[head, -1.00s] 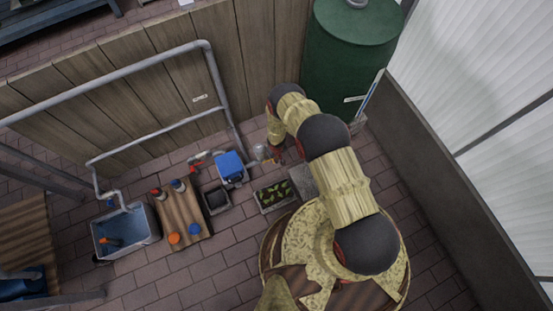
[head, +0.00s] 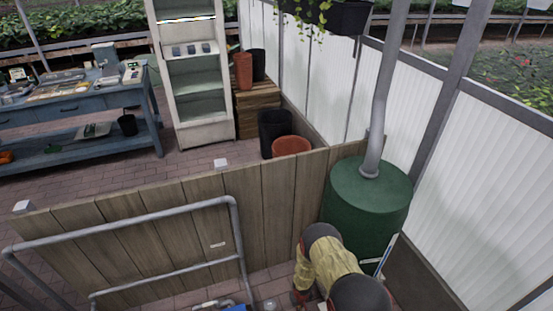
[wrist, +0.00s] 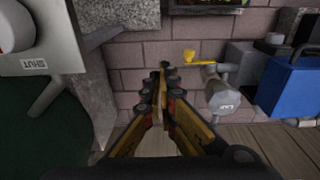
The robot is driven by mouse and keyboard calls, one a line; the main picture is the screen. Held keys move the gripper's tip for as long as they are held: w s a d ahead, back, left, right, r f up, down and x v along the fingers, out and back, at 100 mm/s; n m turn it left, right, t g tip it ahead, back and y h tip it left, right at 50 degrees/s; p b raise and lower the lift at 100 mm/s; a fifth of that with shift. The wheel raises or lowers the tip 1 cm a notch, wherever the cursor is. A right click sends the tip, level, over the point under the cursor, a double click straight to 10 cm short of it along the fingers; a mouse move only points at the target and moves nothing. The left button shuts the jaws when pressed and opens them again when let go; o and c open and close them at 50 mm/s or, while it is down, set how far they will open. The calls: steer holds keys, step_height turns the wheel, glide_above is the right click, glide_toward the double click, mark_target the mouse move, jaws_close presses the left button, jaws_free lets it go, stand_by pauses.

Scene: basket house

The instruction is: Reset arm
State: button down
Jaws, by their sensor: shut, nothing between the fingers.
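My gripper (wrist: 164,85) shows in the wrist view, its two yellow and black fingers drawn together at the tips with nothing between them. It is in front of brick paving, left of a grey metal cylinder with a yellow handle (wrist: 222,88). In the head view my arm comes up from the bottom edge, bent, in front of the green barrel; the gripper itself cannot be made out clearly there.
The green barrel (head: 368,205) with a grey pipe stands close to my arm. A wooden fence (head: 170,225) with a grey pipe rail (head: 130,225) is left of it. A blue box (wrist: 295,88) is right in the wrist view. Beyond the fence are a shelf cabinet (head: 200,135) and blue workbench (head: 75,115).

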steer(key=s+d+r+g+h, duration=0.1)
steer(key=s+d+r+g, duration=0.1)
steer(key=s, duration=0.3)
steer(key=s+d+r+g+h, duration=0.1)
steer(key=s+d+r, duration=0.15)
steer(key=s, duration=0.25)
step_height(320, 180, up, 38)
steer(key=d+m, duration=0.1)
steer(key=s+r+t, duration=0.2)
steer(key=s+r, duration=0.3)
steer(key=r, duration=0.7)
steer(key=s+r+m+t+y, duration=0.1)
steer(key=s+r+t, duration=0.2)
steer(key=r, duration=0.8)
steer(key=s+r+m+t+y, duration=0.1)
steer(key=s+r, duration=0.5)
steer(key=r, duration=0.6)
steer(key=shift+s+a+r+t, duration=0.3)
steer(key=shift+s+t, duration=0.1)
steer(key=shift+t, duration=0.5)
